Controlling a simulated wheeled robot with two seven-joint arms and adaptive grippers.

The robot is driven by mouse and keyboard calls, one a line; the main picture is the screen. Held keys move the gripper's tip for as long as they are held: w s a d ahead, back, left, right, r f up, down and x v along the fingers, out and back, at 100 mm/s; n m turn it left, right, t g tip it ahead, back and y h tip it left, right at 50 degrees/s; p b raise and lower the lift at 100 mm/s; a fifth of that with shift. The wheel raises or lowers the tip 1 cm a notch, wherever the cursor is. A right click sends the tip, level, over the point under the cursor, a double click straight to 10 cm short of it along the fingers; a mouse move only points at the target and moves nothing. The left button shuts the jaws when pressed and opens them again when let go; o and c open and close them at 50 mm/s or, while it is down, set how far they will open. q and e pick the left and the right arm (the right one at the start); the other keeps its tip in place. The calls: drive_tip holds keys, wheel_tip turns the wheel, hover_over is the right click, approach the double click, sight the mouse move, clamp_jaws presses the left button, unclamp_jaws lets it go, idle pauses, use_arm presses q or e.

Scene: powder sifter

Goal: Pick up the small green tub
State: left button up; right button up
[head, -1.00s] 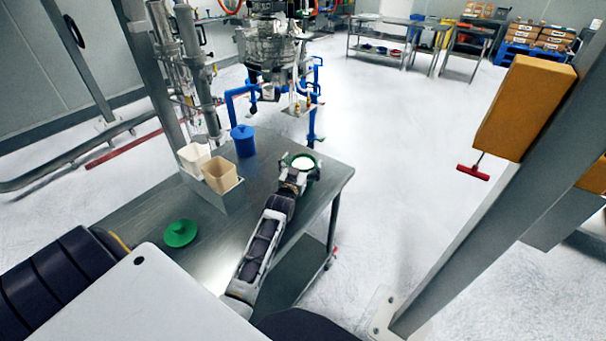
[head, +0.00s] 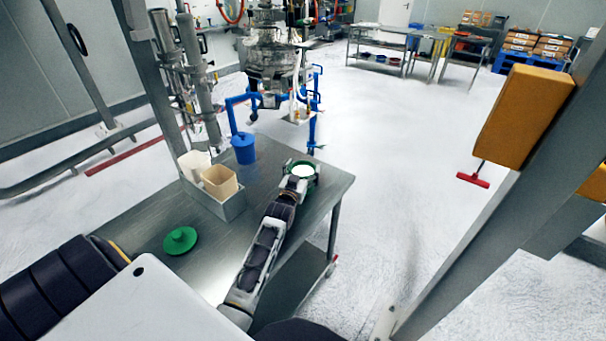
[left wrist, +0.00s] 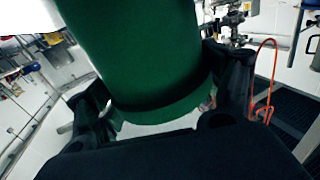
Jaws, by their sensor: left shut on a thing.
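The small green tub (head: 315,177) is at the far right part of the steel table, with white contents showing in its open top. My left gripper (head: 298,185) reaches it from the near side and is shut on it. In the left wrist view the tub's green wall (left wrist: 140,50) fills the upper middle, between the two dark fingers (left wrist: 160,112). I cannot tell whether the tub's base touches the table. My right gripper is not in view.
The steel table (head: 150,215) also carries a green lid (head: 180,240), a blue lidded container (head: 243,148), and a cream tub (head: 220,182) and a white tub (head: 194,163) in a metal holder. A steel post (head: 490,210) with an orange block (head: 525,105) stands at right.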

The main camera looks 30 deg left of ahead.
use_arm(q)
wheel_tip(320, 180, up, 10)
idle(0.6)
idle(0.4)
wheel_tip(320, 180, up, 5)
drive_tip(key=p, duration=0.4)
idle(0.5)
idle(0.5)
drive_tip(key=shift+a, duration=0.2)
